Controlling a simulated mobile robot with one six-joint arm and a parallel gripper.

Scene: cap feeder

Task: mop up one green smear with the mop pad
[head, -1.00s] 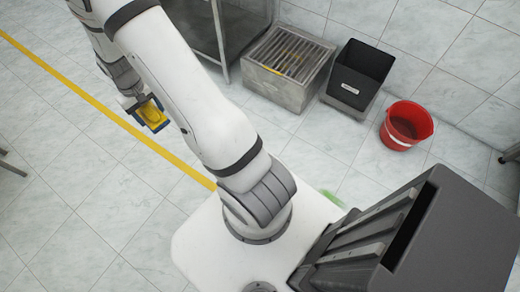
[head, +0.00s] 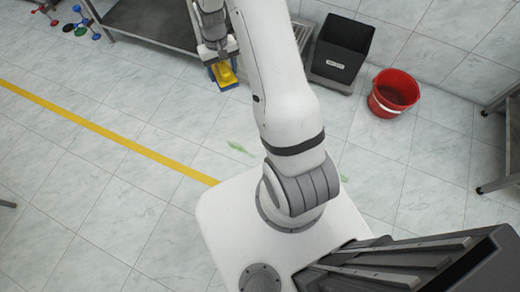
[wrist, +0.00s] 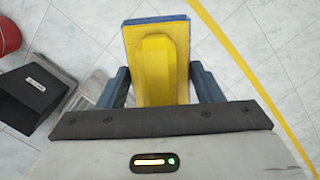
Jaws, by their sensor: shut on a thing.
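My gripper (head: 222,76) is shut on the yellow mop pad (head: 223,71), which has a blue edge, and holds it out to the left of my arm. In the wrist view the mop pad (wrist: 158,62) sits between the two blue fingers (wrist: 157,87). A green smear (head: 238,147) lies on the tiled floor, below and right of the pad in the head view. A fainter green smear (head: 344,178) shows at the right edge of my arm. No smear shows in the wrist view.
A red bucket (head: 394,92) and a black bin (head: 339,48) stand at the back right. A metal table (head: 150,25) stands at the back left, with coloured items near it. A yellow line (head: 110,136) crosses open floor at left.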

